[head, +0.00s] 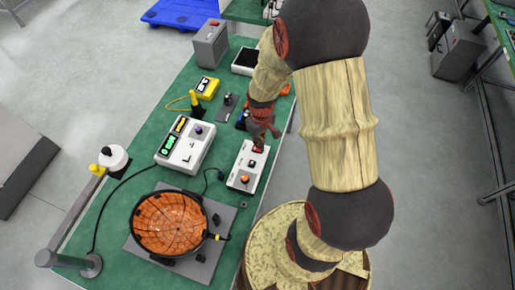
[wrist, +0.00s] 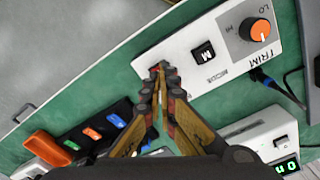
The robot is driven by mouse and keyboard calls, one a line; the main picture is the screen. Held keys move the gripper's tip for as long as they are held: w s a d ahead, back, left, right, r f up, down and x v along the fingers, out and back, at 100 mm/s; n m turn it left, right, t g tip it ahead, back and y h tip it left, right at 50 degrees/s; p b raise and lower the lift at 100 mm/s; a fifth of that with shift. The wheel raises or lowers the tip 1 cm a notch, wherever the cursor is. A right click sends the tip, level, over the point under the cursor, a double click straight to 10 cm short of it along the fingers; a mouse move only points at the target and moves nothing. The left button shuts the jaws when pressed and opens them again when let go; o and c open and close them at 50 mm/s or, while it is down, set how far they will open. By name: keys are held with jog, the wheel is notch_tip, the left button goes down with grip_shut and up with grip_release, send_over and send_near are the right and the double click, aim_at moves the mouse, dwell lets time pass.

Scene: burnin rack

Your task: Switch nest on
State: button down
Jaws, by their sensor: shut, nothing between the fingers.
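A white control box (head: 248,166) stands on the green bench. It carries an orange knob (wrist: 260,30) marked TRIM, with LO and HI, and a black rocker switch (wrist: 203,53) with a white mark. A red switch (head: 258,149) shows at the box's far end in the head view. My gripper (wrist: 162,72) is shut and empty, its fingertips over that end of the box. The fingertips hide the red switch in the wrist view. I cannot tell whether they touch it. No label reading "nest" is legible.
A round orange-lined bowl (head: 168,224) sits on a grey plate at the near end. A white meter (head: 185,144) with a green display stands left of the box. A row of coloured switches (wrist: 92,133) lies beside my gripper. Cables cross the bench.

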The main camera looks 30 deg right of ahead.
jog(key=shift+f+b, duration=0.6)
jog(key=shift+f, duration=0.35)
dwell(0.5)
jog(key=shift+r+p, duration=2.8)
jog(key=shift+r, duration=0.75)
jog(key=shift+s, duration=0.15)
jog(key=s+a+r+t+b, duration=0.1)
jog(key=s+a+r, duration=0.3)
jog(key=r, duration=0.5)
jog(key=s+a+r+m+t+b, duration=0.1)
jog(key=s+a+r, duration=0.3)
jog(key=r, duration=0.6)
jog(key=s+a+r+t+b, duration=0.1)
jog(key=s+a+r+t, duration=0.2)
jog(key=r, duration=0.7)
jog(key=shift+s+a+m+t, duration=0.3)
jog(key=shift+s+a, duration=0.15)
jog(key=shift+a, duration=0.05)
